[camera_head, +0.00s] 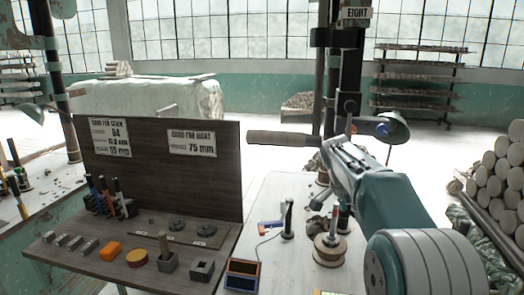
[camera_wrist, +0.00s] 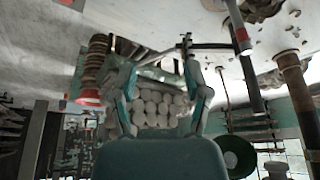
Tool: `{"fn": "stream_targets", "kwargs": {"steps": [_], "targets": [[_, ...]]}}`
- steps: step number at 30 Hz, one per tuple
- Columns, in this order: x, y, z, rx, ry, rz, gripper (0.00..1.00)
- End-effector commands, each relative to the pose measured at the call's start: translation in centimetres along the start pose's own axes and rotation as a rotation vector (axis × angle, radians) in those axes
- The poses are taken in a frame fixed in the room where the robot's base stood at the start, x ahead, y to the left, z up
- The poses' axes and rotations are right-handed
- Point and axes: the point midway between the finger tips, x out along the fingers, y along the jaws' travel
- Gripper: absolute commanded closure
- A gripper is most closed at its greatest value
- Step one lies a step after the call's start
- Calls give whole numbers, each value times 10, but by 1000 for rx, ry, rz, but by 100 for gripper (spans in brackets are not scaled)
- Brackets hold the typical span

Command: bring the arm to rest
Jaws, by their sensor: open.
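My arm reaches in from the lower right of the head view, up and to the left over the white table (camera_head: 262,210). My gripper (camera_head: 328,150) is at its far end, above the table and apart from the board with tools. In the wrist view my gripper (camera_wrist: 160,68) shows two teal and grey fingers spread apart with nothing seen between them. A brown rod-like thing (camera_head: 283,138) appears just left of my gripper in the head view; I cannot tell how far behind it is.
A dark wooden stand (camera_head: 160,165) with two printed cards, several grey blocks and pen-like tools is at left. A dark post (camera_head: 349,75) rises behind my gripper. A lamp (camera_head: 392,127) stands close to its right. Stacked pale rolls (camera_head: 500,165) are at right.

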Motion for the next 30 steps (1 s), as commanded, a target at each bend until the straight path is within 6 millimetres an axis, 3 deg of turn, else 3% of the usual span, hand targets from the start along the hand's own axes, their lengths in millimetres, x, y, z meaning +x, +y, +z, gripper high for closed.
{"fn": "stream_targets", "kwargs": {"steps": [8,13,21,30], "targets": [[-28,26,15,-107,-14,-47,38],[-50,54,32,-213,-23,-95,38],[-84,123,81,-454,-26,-208,38],[-92,202,146,-712,8,-333,38]]}}
